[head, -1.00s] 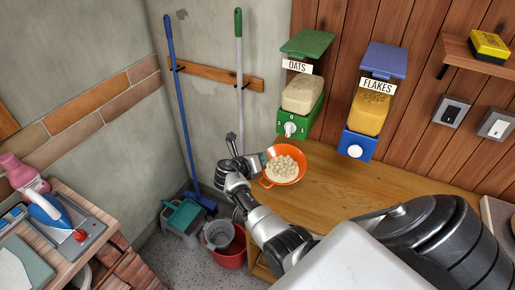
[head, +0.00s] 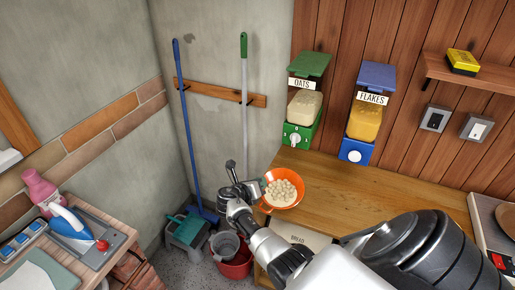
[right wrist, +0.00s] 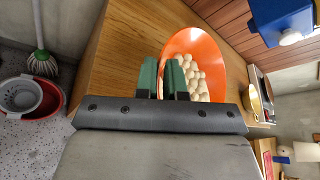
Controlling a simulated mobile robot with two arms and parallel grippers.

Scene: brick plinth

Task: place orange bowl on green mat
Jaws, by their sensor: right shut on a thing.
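The orange bowl (head: 287,173), filled with pale round pieces, is by the left end of the wooden counter in the head view. It also shows in the right wrist view (right wrist: 196,40), seen tilted. My right gripper (head: 258,189) is shut on the bowl's left rim; its green fingers (right wrist: 162,80) show in the right wrist view. I cannot tell whether the bowl is clear of the counter. A dull green mat (head: 50,268) lies on the brick plinth at the lower left, partly cut off by the frame. My left gripper is not in view.
A blue iron (head: 70,223) and a pink bottle (head: 40,187) stand on the plinth (head: 108,225) behind the mat. A red bucket (head: 236,268) is on the floor between plinth and counter (head: 345,190). OATS (head: 303,105) and FLAKES (head: 365,120) dispensers hang at the back.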

